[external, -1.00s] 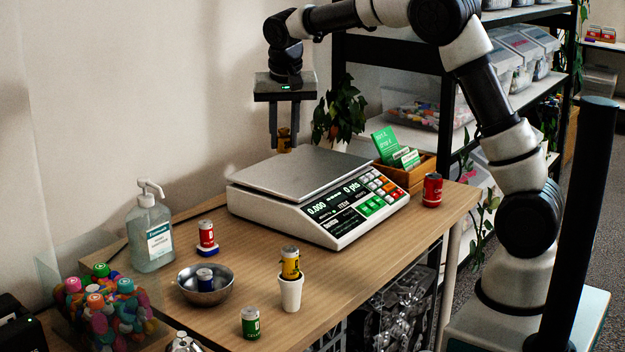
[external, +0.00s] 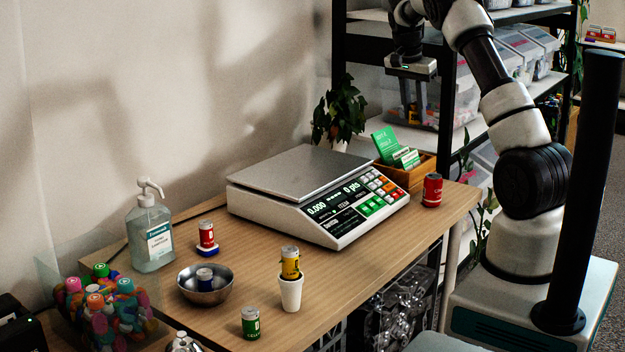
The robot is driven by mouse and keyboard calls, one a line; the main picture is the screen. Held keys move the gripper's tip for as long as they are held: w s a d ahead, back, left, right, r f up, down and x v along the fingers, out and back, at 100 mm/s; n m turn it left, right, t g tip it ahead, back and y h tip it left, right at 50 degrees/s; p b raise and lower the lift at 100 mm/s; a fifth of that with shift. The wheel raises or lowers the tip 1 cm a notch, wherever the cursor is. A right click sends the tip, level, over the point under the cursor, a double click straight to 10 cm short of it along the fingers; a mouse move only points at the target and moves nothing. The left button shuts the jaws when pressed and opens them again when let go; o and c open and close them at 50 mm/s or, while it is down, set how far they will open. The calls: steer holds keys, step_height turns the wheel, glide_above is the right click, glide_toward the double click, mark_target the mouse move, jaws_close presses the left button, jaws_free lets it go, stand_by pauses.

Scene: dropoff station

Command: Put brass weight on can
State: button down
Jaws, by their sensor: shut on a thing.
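My gripper (external: 414,118) is at the upper right, in front of the shelf, high above the green card box. It is shut on the brass weight (external: 413,123), which shows only as a small brownish patch between the fingertips. A red can (external: 432,190) stands upright on the table's right end, to the right of the scale, below my gripper and apart from it. Another red can (external: 206,234) stands on a blue base at the left. A green can (external: 250,322) stands at the front edge.
The scale (external: 318,195) fills the table's middle. A wooden box (external: 412,178) with green cards is beside the red can. A yellow can (external: 290,263) sits in a white cup (external: 290,294). A sanitizer bottle (external: 151,238) stands left.

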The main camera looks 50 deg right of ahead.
steer(key=s+d+m, duration=0.1)
steer(key=s+d, duration=0.3)
steer(key=d, duration=0.1)
glide_above(436, 174)
steer(key=a, duration=0.1)
step_height(436, 174, down, 10)
steer(key=shift+f, duration=0.1)
steer(key=shift+f+b, duration=0.35)
steer(key=shift+f, duration=2)
steer(key=shift+f, duration=0.25)
steer(key=c, duration=1.5)
jaws_free()
steer(key=shift+r, duration=0.1)
steer(key=shift+o, duration=0.2)
